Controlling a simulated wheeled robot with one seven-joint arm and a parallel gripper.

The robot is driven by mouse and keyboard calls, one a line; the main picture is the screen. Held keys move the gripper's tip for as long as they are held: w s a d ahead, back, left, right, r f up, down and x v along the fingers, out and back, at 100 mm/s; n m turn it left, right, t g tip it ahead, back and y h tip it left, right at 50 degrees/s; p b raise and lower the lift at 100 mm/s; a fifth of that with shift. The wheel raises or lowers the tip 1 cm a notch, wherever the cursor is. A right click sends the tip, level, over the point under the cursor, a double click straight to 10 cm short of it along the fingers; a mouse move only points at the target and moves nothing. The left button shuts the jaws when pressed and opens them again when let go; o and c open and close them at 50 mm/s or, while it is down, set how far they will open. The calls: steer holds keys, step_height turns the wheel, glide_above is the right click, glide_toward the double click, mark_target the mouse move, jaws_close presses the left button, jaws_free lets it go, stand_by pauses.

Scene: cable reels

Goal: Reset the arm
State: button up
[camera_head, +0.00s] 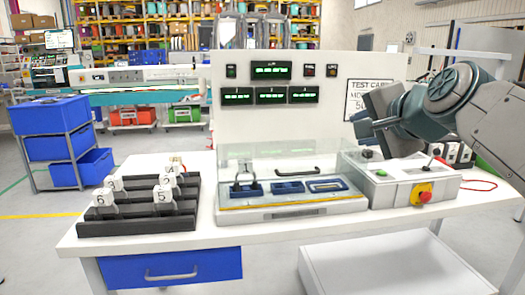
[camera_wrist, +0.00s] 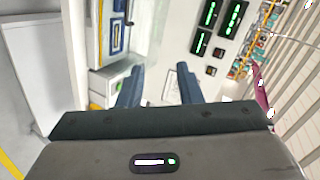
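My arm reaches in from the right, and my gripper (camera_head: 364,130) hangs in the air above the control box (camera_head: 413,186), in front of the white back panel (camera_head: 235,110). In the wrist view, my gripper's two dark blue fingers (camera_wrist: 159,88) stand well apart with nothing between them. The gripper is open and touches nothing that I can see.
The table (camera_head: 255,230) bears a black rack (camera_head: 140,225) with several numbered white blocks at left and a clear-covered test fixture (camera_head: 290,205) in the middle. A red button (camera_head: 424,196) sits on the control box. Blue bins (camera_head: 50,115) stand behind at left.

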steer(key=s+a+f+n+g+h+p, duration=0.2)
steer(key=s+a+f+n+g+p, duration=0.2)
steer(key=s+f+n+g+p, duration=0.6)
steer(key=s+f+n+p, duration=0.2)
steer(key=s+f+p, duration=0.1)
steer(key=s+f, duration=0.4)
step_height(320, 180, down, 2)
steer(key=shift+f+h, duration=0.2)
steer(key=shift+h, duration=0.2)
stand_by(1.2)
